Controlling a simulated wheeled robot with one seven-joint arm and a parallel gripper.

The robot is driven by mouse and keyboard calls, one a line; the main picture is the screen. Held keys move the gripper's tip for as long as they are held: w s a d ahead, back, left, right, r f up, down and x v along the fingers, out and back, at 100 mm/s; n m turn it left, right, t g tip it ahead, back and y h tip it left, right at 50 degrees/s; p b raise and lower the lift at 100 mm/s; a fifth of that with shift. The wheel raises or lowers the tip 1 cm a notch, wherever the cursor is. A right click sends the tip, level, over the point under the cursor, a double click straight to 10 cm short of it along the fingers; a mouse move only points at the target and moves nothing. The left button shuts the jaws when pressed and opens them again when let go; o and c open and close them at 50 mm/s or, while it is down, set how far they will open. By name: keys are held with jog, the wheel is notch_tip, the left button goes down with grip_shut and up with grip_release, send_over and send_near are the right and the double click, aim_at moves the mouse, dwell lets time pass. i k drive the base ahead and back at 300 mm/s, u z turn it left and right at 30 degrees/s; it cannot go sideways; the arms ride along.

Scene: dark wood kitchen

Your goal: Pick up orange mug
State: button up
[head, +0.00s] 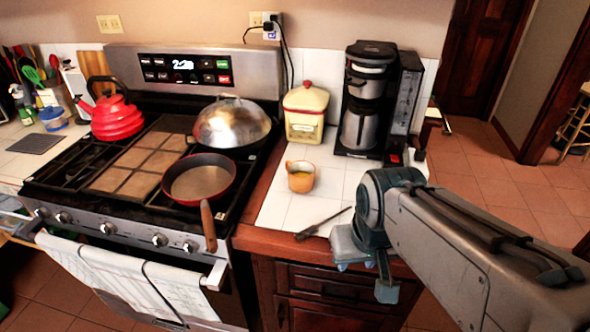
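The orange mug (301,177) stands upright on the white tiled counter, right of the stove. It is in front of the yellow canister and left of the coffee maker. My gripper (362,279) is at the counter's front edge, to the right of the mug and nearer to me, apart from it. Its fingers point downward and look spread, with nothing visible between them.
A dark utensil (323,223) lies on the counter in front of the mug. A red pan (199,181) sits on the stove with its handle sticking out. The yellow canister (305,113) and coffee maker (366,100) stand behind. The tiles around the mug are clear.

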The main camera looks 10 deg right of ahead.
aim_at(301, 175)
jog(key=k, duration=0.65)
jog(key=u, duration=1.65)
jog(key=i, duration=1.35)
jog(key=z, duration=2.35)
jog(key=i, duration=0.5)
jog(key=u, duration=0.1)
